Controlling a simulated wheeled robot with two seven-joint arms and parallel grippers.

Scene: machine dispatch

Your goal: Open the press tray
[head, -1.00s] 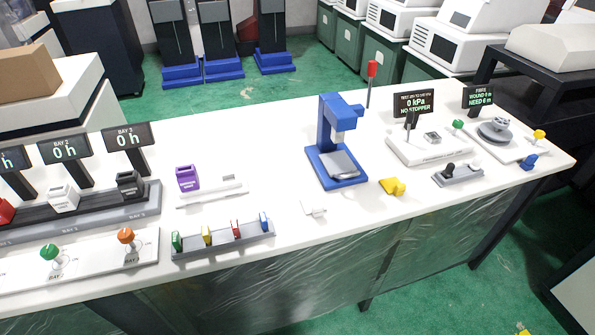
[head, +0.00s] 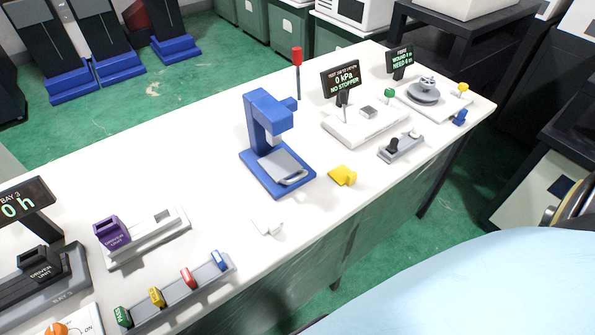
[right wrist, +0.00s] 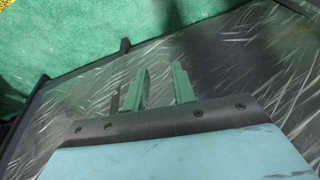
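The blue press (head: 262,118) stands on the white table, upright, in the middle of the head view. Its grey tray (head: 280,163) lies low on the press base, with a pale handle (head: 294,179) at its front edge. The tray appears to sit within the base. My right gripper (right wrist: 160,84) shows in the right wrist view with its two fingers apart and nothing between them. It is over the side of the table and the green floor, away from the press. My left gripper is not in view.
A red-topped post (head: 297,58) stands behind the press. A yellow piece (head: 343,176) and a small white piece (head: 267,228) lie near the front edge. The pressure station (head: 365,122) is to the right, and a rack of coloured tags (head: 180,290) is front left.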

